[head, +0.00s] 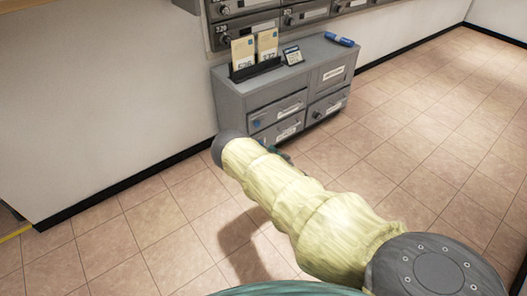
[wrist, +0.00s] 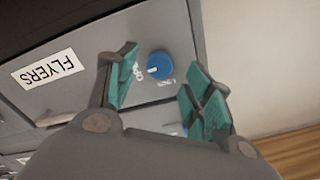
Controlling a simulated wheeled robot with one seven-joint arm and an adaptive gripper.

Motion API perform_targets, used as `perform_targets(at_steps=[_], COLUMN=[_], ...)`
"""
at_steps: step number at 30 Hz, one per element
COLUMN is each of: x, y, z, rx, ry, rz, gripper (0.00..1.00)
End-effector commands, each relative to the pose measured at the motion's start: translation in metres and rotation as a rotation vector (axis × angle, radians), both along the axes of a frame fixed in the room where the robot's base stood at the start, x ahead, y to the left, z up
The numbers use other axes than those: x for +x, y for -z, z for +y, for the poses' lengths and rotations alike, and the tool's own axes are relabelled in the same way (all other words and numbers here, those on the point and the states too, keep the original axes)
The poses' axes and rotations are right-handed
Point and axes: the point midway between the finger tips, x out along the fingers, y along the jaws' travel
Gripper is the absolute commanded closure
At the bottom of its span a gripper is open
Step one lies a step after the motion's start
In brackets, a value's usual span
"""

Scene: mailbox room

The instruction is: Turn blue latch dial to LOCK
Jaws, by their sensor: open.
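The blue latch dial (wrist: 159,65) is a round knob on the front of a grey drawer, with a white mark on its face. My gripper (wrist: 165,90) is open, with teal pads on either side below the dial in the wrist view. I cannot tell whether they touch it. In the head view my arm hides most of the gripper.
The grey cabinet (head: 230,100) stands against the wall under the mailboxes. A FLYERS label (wrist: 49,69) marks the drawer. On the cabinet top are a holder with envelopes (head: 255,70), a small sign (head: 292,55) and a blue object (head: 340,39). Tiled floor is clear around.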

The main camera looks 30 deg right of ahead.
Motion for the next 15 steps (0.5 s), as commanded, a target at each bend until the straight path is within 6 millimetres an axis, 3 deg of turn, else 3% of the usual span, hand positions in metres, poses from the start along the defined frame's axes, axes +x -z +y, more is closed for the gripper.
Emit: perform_targets(at_steps=[6,15], x=[0.022,0.028], y=[0.002,0.0], z=[0.001,0.002], rx=[-0.001,-0.001], ry=[0.001,0.001], rz=[0.0,0.0], gripper=[0.49,0.49])
